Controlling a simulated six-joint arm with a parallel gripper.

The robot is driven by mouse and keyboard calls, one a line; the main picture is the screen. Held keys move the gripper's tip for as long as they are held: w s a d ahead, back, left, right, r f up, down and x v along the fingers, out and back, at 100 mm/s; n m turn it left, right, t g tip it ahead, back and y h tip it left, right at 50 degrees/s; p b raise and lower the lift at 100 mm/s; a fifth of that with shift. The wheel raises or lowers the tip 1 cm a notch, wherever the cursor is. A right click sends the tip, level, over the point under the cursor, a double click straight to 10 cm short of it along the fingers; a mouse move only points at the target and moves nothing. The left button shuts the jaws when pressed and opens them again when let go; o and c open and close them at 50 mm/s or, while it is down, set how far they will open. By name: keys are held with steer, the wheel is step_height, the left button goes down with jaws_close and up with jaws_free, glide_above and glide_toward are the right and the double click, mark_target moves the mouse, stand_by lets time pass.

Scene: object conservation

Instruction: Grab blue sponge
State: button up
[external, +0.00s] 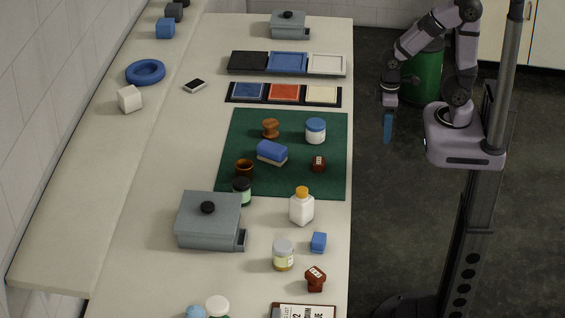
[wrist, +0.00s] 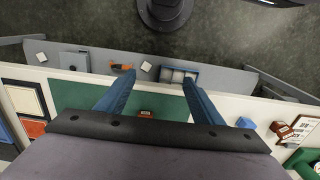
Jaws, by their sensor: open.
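A blue block with a pale grey underside (external: 272,152), which looks like the blue sponge, lies on the green mat (external: 230,180) in the external view. It stands among small jars and stamps. I cannot make it out in the wrist view, where my gripper likely hides it. My gripper (external: 388,128) hangs to the right of the counter, over the dark floor, well apart from the block. In the wrist view my gripper (wrist: 160,88) has its two blue fingers spread, with nothing held between them.
A small blue cube (external: 318,242) and a white bottle (external: 301,207) stand nearer.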

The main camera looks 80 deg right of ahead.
step_height(320, 180, up, 5)
steer(key=w+a+f+n+t+h+b, duration=0.35)
steer(key=w+n+b, duration=0.3)
steer(key=n, duration=0.35)
steer(key=w+a+f+n+t+h+b, duration=0.2)
steer(key=w+a+n+h+b, duration=0.4)
steer(key=n, duration=0.4)
steer(key=a+r+n+t+y+b, duration=0.1)
steer(key=a+n+t+y+b, duration=0.25)
steer(key=a, duration=0.55)
steer(key=s+a+r+n+t+y+b, duration=0.1)
steer(key=a+r+n+t+b, duration=0.1)
steer(key=a+n+t, duration=0.6)
steer(key=a+r+n+t+y+b, duration=0.1)
steer(key=a+n+y+b, duration=0.15)
steer(key=a, duration=0.85)
glide_toward(325, 239)
steer(key=w, duration=0.2)
steer(key=w+d, duration=0.1)
steer(key=w, duration=0.1)
steer(key=shift+w+d+p, duration=0.2)
steer(key=shift+w+p, duration=0.55)
steer(key=shift+w, duration=0.55)
steer(key=shift+w+d+f+p, duration=0.15)
steer(key=shift+w+p, duration=0.4)
steer(key=shift+w, duration=0.65)
steer(key=shift+w+d+p, duration=0.15)
steer(key=shift+w+p, duration=0.35)
steer(key=shift+w, duration=0.65)
steer(key=c, duration=1.1)
